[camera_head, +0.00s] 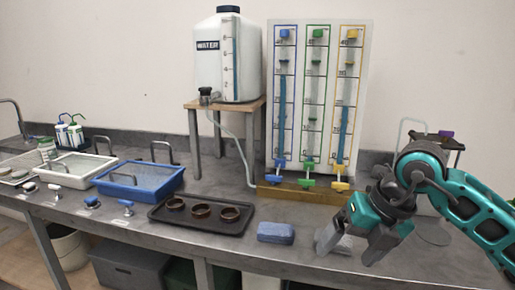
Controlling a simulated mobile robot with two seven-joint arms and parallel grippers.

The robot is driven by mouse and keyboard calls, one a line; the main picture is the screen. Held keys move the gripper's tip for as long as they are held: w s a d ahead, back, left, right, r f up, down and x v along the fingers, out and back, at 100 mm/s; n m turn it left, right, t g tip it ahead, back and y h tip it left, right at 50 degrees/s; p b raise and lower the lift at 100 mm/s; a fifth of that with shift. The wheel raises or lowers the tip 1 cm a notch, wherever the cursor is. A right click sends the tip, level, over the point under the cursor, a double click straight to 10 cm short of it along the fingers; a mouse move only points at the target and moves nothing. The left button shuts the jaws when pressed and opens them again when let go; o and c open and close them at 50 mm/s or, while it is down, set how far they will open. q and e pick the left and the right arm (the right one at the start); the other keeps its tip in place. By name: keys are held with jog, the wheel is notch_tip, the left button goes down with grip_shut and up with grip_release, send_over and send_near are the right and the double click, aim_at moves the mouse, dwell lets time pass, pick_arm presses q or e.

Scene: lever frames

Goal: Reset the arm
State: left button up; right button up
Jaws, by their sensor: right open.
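My right arm (472,205) comes in from the right in teal and dark grey. Its gripper (345,245) points down and left over the front edge of the grey counter (240,195). The gripper is open, and I see nothing held between its fingers. A grey block (350,244) lies on the counter just behind the fingers, partly hidden by them. My left gripper is not in view.
A blue sponge (275,232) lies left of the gripper. A dark tray (160,214) holds three brown rings. A board with three coloured columns (317,95) stands behind. A water tank (228,58) sits on a wooden stand (188,104). Blue (119,195) and white trays (65,182) are left.

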jog(key=s+a+r+m+g+y, duration=0.1)
jog(key=s+a+y, duration=0.3)
jog(key=a+y, duration=0.35)
jog(key=s+a+g+y, duration=0.1)
jog(key=s+a+y, duration=0.3)
jog(key=a+y, duration=0.35)
jog(key=w+d+f+m+t+h, duration=0.2)
jog(key=d+f+m+t+h, duration=0.35)
jog(key=m+t, duration=0.5)
jog(key=w+d+f+m+t+h, duration=0.2)
jog(key=d+f+m+t+h, duration=0.4)
jog(key=m, duration=0.8)
jog(key=s+d+f+m+g+h, duration=0.2)
jog(key=s+f, duration=0.4)
jog(key=f, duration=0.3)
jog(key=s+d+f+m+g+h, duration=0.3)
jog(key=s+f+m+g, duration=0.1)
jog(key=f, duration=0.5)
jog(key=shift+s+f+m, duration=0.35)
jog(key=shift+s+m, duration=0.4)
jog(key=shift+s, duration=0.2)
